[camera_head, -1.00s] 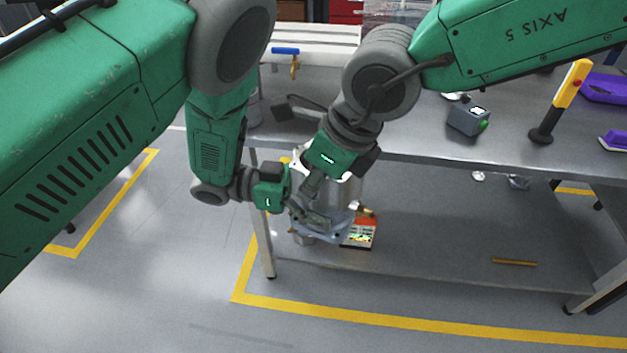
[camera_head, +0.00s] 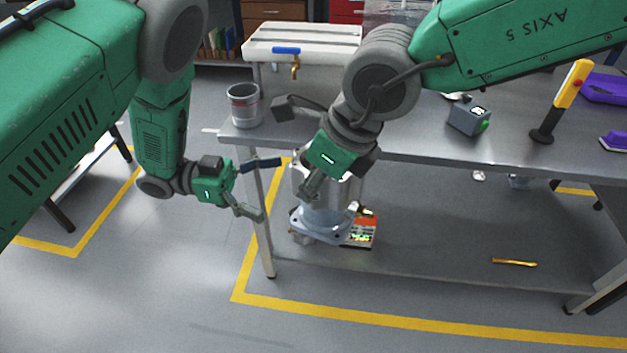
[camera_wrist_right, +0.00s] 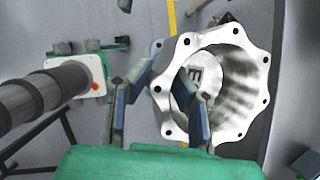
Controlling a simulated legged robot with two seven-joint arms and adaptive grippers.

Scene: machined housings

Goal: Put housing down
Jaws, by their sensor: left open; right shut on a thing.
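The housing (camera_head: 328,195) is a hollow silver metal part with a wide flange at its lower end, hanging in front of the bench's near edge. In the right wrist view its scalloped, bolt-holed rim (camera_wrist_right: 254,121) and open bore face the camera. My right gripper (camera_head: 308,196) is shut on the housing's wall, one finger inside the bore and one outside in the right wrist view (camera_wrist_right: 160,105). My left gripper (camera_head: 268,188) is open and empty, to the left of the housing and apart from it. My right gripper partly hides the housing in the head view.
The grey workbench (camera_head: 420,135) holds a metal cup (camera_head: 244,104), a grey box (camera_head: 468,118) and a yellow-handled tool (camera_head: 560,100). Its lower shelf (camera_head: 440,235) carries an orange-and-white box (camera_head: 360,232) and a yellow bar (camera_head: 514,262). A bench leg (camera_head: 258,225) stands near my left gripper.

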